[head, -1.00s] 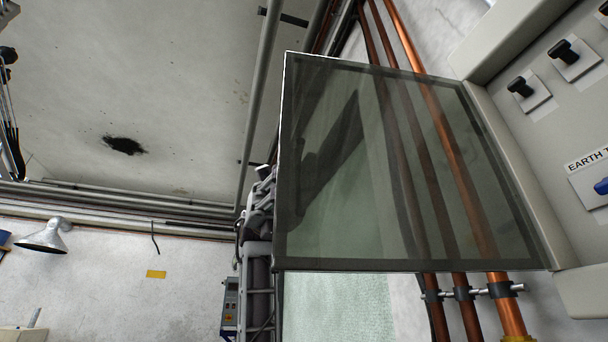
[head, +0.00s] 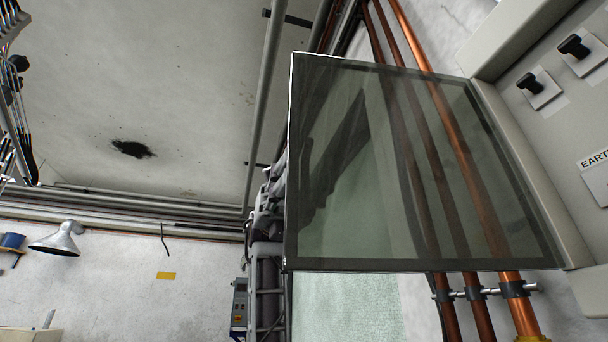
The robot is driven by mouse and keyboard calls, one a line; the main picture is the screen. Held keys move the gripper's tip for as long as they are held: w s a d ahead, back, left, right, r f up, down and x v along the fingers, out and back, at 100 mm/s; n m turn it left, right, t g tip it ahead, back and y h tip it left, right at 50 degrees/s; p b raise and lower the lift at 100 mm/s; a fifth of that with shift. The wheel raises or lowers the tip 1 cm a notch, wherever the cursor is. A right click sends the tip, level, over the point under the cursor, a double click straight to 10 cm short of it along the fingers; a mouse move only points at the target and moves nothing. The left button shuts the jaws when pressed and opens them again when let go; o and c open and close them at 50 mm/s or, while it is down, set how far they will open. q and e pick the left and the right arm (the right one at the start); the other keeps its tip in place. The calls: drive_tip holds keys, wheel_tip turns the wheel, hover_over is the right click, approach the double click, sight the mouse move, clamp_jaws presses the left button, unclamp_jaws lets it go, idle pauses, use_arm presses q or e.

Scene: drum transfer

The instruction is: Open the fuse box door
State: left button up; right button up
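The fuse box (head: 540,150) is a pale beige cabinet at the right edge, partly out of frame. Its door (head: 370,190) is a dark-framed tinted glass panel. The door stands open, swung out to the left from the box's left edge, and the box's front with its black switches (head: 574,47) is uncovered. My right gripper is not in view.
Copper pipes (head: 515,290) run down the wall behind the door and show through its glass. Grey pipes (head: 262,110) run beside the door's left edge. A lamp (head: 60,240) and a yellow label (head: 166,275) are on the wall at lower left.

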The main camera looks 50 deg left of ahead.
use_arm(q)
drive_tip(key=v, duration=1.1)
drive_tip(key=shift+a, duration=0.4)
drive_tip(key=shift+w+r, duration=0.1)
idle(0.4)
